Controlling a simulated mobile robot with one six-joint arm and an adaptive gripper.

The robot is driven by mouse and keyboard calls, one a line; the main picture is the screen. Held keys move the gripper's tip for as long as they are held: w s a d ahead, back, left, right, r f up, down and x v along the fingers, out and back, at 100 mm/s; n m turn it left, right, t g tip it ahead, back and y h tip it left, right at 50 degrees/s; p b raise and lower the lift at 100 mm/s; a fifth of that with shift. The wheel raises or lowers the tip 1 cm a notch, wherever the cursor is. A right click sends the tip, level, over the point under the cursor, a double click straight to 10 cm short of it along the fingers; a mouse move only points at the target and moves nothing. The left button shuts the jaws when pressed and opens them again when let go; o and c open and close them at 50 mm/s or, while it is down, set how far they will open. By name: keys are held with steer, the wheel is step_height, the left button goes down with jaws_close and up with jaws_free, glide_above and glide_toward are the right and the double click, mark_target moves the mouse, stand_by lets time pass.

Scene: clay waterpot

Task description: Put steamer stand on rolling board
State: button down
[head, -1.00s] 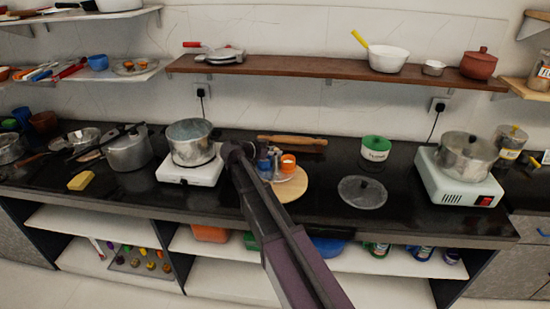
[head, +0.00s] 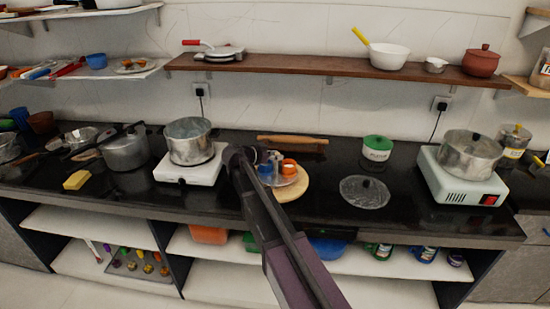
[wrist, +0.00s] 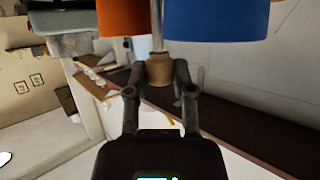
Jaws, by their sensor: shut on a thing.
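The steamer stand, a metal plate with a blue cup and orange cups (head: 288,167), is at the middle of the counter in the head view. The round wooden rolling board (head: 299,192) lies below it, partly covered by the stand and my arm. I cannot tell whether the stand's base touches the board. My gripper (head: 262,157) is at the stand's upper left. In the wrist view my gripper (wrist: 160,72) is shut on the stand's brown knob, with the stand's blue cup (wrist: 215,18) and an orange cup (wrist: 121,16) beyond it.
A pot (head: 189,141) on a white stove stands close on the left. A rolling pin (head: 292,140) lies behind the board. A glass lid (head: 364,191) and a green-lidded container (head: 377,148) are on the right. A wooden shelf (head: 330,67) runs above the counter.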

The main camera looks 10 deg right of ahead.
steer(key=shift+f, duration=0.1)
steer(key=shift+c, duration=2.4)
jaws_free()
steer(key=shift+r, duration=0.2)
steer(key=shift+s+a+r, duration=0.1)
steer(key=shift+a, duration=0.1)
steer(key=p+v, duration=0.4)
steer(key=v, duration=0.7)
steer(key=shift+s+a+r, duration=0.1)
steer(key=shift+s+a, duration=0.05)
steer(key=shift+s, duration=0.05)
